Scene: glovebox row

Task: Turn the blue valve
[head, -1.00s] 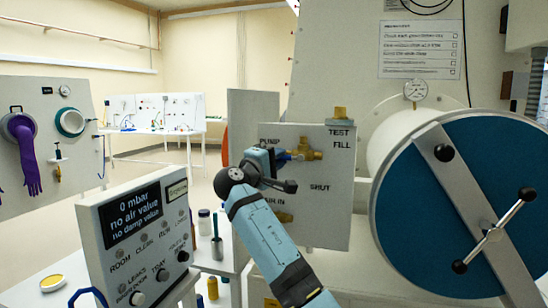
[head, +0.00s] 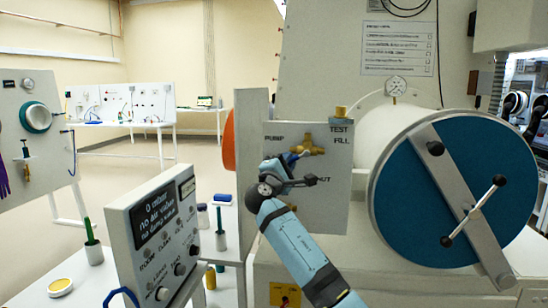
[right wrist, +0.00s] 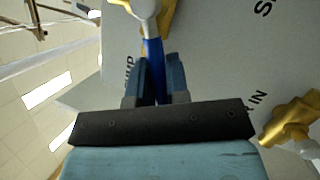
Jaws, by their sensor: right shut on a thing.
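The blue valve's lever (head: 293,158) sits on a brass valve body (head: 311,147) on the white panel, between the labels PUMP, TEST and FILL. The lever points down and left from the brass body. My right gripper (head: 284,163) is at the lever's outer end, left of and below the brass body. In the right wrist view, the blue lever (right wrist: 153,52) runs down between the two fingers of my right gripper (right wrist: 157,75), which are shut on it. The fingers hide the lever's end. My left gripper is not in view.
A second brass fitting (right wrist: 290,120) is near the IN label in the right wrist view. A large blue round door (head: 400,205) with a metal bar is to the right. A tilted readout box (head: 152,235) stands at lower left. A gauge (head: 396,87) is above.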

